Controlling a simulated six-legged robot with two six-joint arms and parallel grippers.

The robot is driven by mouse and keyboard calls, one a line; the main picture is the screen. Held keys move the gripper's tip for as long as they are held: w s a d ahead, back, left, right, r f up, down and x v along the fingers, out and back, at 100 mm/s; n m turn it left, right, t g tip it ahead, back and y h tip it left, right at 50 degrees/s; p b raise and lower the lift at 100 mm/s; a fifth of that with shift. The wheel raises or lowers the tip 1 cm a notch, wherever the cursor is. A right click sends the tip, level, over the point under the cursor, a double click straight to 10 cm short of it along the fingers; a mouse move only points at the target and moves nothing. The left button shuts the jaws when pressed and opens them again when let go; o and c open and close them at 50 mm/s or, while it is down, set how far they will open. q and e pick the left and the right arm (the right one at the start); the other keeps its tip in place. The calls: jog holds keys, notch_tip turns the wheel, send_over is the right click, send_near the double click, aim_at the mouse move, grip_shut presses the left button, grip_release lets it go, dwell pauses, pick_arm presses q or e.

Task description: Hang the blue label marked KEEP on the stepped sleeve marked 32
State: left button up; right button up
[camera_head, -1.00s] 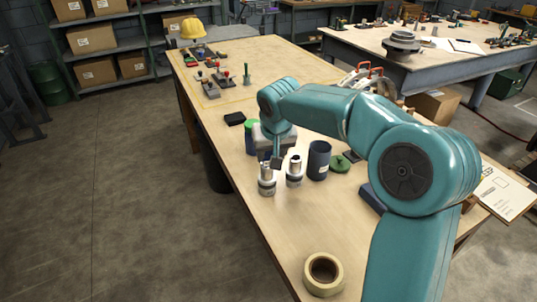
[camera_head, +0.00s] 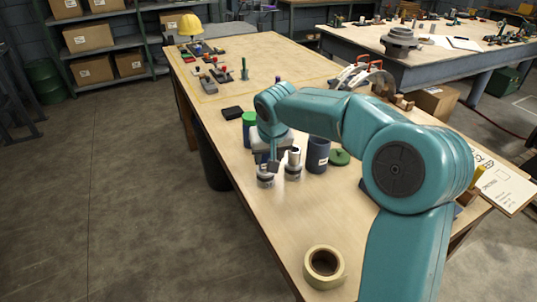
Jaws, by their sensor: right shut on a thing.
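My right gripper (camera_head: 271,158) points down just above and behind the left of two stepped metal sleeves. It is shut on a small bluish piece, seemingly the blue label, mostly hidden by the fingers and too small to read. The left sleeve (camera_head: 265,181) stands upright right below the fingertips. I cannot tell whether the label touches it. The other sleeve (camera_head: 293,170) stands upright just to its right. The number on each sleeve is too small to read. My left gripper is not in view.
A dark blue canister (camera_head: 317,156) and a green lid (camera_head: 339,157) stand right of the sleeves. A green-topped container (camera_head: 249,130) and a black block (camera_head: 232,112) are behind. A tape roll (camera_head: 324,267) lies at the front. The table between it and the sleeves is clear.

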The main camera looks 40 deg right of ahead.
jog(key=shift+s+r, duration=0.1)
dwell(0.8)
jog(key=shift+f+b, duration=0.35)
jog(key=shift+b, duration=0.1)
jog(key=shift+f+b, duration=1.05)
jog(key=shift+f, duration=0.15)
jog(key=shift+f, duration=0.2)
jog(key=shift+f+b, duration=1.05)
jog(key=o, duration=1.2)
jog(key=shift+r, duration=0.15)
